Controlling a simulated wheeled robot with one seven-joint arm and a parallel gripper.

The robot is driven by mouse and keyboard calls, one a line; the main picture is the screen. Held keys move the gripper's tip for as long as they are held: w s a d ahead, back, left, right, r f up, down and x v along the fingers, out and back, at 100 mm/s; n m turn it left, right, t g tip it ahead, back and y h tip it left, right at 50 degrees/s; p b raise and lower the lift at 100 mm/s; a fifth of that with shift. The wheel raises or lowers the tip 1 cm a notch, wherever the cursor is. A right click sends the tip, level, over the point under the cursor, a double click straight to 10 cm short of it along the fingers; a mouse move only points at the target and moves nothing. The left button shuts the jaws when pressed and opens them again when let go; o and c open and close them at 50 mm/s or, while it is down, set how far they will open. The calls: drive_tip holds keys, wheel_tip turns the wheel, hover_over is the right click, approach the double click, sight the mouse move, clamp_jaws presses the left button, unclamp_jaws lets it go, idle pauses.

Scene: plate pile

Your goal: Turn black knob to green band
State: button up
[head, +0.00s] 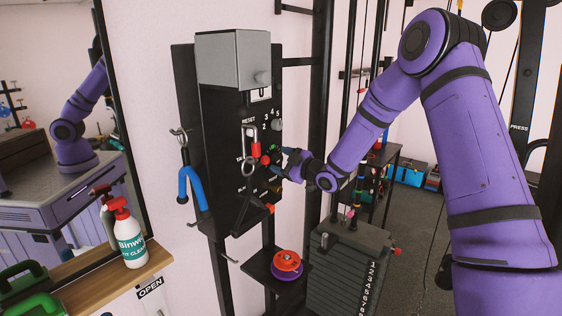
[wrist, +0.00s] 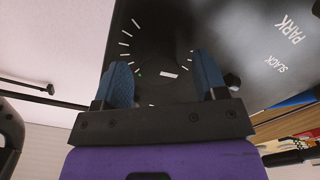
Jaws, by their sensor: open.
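In the wrist view, the black knob (wrist: 168,74) shows as a dark round shape with a white pointer mark, low in contrast against the black panel (wrist: 225,30). White tick marks fan around its left side. A small green spot (wrist: 140,74) lies just left of the knob, by the left finger; the rest of any green band is hidden or too dark to see. My gripper (wrist: 165,76) is open, with one blue fingertip on each side of the knob. I cannot tell whether they touch it. In the head view my gripper (head: 279,164) is at the panel's right side and hides the knob.
The upright panel (head: 215,150) also carries a grey box (head: 232,60), a hanging carabiner and a red-tipped lever (head: 268,208). Below are a small shelf with an orange-and-purple roll (head: 287,262) and a weight stack (head: 345,265).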

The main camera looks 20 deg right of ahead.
drive_tip(key=shift+w+a, duration=0.15)
drive_tip(key=shift+w, duration=0.1)
drive_tip(key=c, duration=0.9)
drive_tip(key=shift+c, duration=0.2)
